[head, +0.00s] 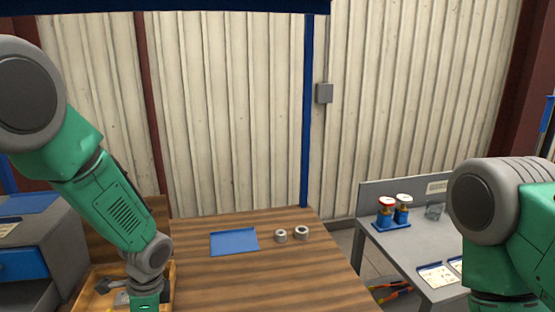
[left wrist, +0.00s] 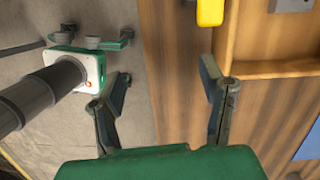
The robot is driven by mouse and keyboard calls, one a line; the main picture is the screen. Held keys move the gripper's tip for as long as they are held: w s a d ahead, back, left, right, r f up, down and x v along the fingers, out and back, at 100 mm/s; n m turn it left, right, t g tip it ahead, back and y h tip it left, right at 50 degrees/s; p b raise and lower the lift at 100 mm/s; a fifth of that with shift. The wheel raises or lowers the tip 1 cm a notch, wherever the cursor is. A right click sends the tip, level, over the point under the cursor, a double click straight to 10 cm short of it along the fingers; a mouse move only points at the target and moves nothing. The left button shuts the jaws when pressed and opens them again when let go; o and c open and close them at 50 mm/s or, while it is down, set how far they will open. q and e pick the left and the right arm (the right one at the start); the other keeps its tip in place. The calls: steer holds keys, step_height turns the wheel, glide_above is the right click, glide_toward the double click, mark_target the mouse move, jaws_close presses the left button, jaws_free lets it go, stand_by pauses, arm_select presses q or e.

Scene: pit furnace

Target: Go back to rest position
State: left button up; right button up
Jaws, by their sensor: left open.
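My left arm comes in from the left in the head view and points down at the near left part of the wooden table (head: 270,280). Its gripper is cut off by the bottom edge there. In the left wrist view my left gripper (left wrist: 165,70) is open, its two fingers spread with nothing between them. My right arm shows at the right edge of the head view, but its gripper is out of view.
A wooden tray (head: 95,290) with tools lies by my left arm. A grey side table (head: 420,250) stands right. The table's middle is clear.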

arm_select(q)
steer(key=s+f+n+h, duration=0.1)
steer(key=s+f+n, duration=0.4)
steer(key=s, duration=0.4)
steer(key=s+f+n+h, duration=0.1)
steer(key=s+f+n, duration=0.2)
steer(key=s+f, duration=0.45)
steer(key=s+a+n, duration=0.2)
steer(key=s+n, duration=0.4)
steer(key=s, duration=0.7)
step_height(320, 180, down, 11)
steer(key=w+d+t+b, duration=0.1)
steer(key=b, duration=1)
steer(key=shift+w+d+m, duration=0.25)
steer(key=shift+w+m, duration=0.05)
steer(key=shift+w, duration=0.05)
